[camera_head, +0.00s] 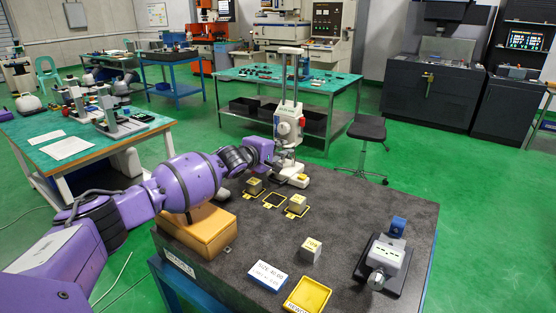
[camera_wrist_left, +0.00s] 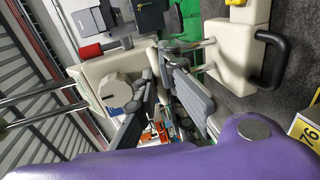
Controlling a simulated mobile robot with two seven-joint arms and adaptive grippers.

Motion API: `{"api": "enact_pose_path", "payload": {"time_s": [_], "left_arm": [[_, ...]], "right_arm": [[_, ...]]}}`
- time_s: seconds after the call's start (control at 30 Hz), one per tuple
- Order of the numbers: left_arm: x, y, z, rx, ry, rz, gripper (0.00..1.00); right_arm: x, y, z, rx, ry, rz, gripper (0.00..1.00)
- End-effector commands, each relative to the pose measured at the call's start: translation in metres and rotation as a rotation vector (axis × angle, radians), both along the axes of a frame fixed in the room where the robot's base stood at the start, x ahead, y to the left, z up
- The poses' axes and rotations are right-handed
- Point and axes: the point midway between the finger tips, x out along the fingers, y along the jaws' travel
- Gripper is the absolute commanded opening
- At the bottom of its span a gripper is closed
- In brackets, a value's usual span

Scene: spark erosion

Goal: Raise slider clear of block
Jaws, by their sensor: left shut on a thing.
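The height gauge stands at the far edge of the dark table in the head view, with two chrome columns and a cream slider (camera_head: 287,127) with a red knob. The slider's cream body also shows in the wrist view (camera_wrist_left: 108,68). My left gripper (camera_head: 277,163) is at the slider's lower part, shut on it; the exact contact is hard to see. In the wrist view its grey fingers (camera_wrist_left: 163,88) lie between the slider body and the cream base (camera_wrist_left: 238,45). Metal blocks stand at the left (camera_head: 254,186), right (camera_head: 297,204) and front (camera_head: 311,249). None shows clearly under the slider.
A wooden-coloured box (camera_head: 197,232) lies under my left arm. A size card (camera_head: 268,276) and a yellow tray (camera_head: 308,295) are at the front. A grey device on a black plate (camera_head: 384,262) stands at the right. The table's right middle (camera_head: 375,205) is clear.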

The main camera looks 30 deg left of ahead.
Motion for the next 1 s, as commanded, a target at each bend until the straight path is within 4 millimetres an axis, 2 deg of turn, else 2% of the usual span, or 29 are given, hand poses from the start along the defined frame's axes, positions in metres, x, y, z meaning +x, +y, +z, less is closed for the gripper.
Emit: {"api": "enact_pose_path", "payload": {"time_s": [0.03,0.1,0.17,0.33,0.47,0.5,0.63,1.0], "left_arm": [[0.004,0.0,0.014,0.0,-0.006,0.0,0.0],[0.003,0.0,0.028,-0.001,-0.009,0.0,0.0],[0.002,0.0,0.033,-0.001,-0.01,-0.001,0.0],[0.002,0.0,0.031,0.001,-0.005,-0.001,0.0],[0.002,0.0,0.029,0.002,-0.002,0.0,0.0],[0.002,0.001,0.028,0.002,-0.002,0.0,0.1],[0.002,0.001,0.027,0.001,-0.001,0.0,0.27],[-0.001,0.0,0.028,0.0,-0.001,-0.001,0.27]], "right_arm": [[0.005,-0.001,0.005,-0.001,-0.012,-0.002,0.0],[0.01,-0.001,0.014,0.001,-0.026,-0.005,0.0],[0.013,0.0,0.017,0.004,-0.033,-0.006,0.0],[0.023,0.004,0.022,0.011,-0.051,-0.002,0.0],[0.022,0.005,0.021,0.011,-0.05,0.0,0.0],[0.021,0.005,0.02,0.011,-0.047,0.0,0.0],[0.016,0.004,0.016,0.01,-0.034,-0.001,0.0],[0.01,0.0,0.015,0.002,-0.025,0.002,0.0]]}}
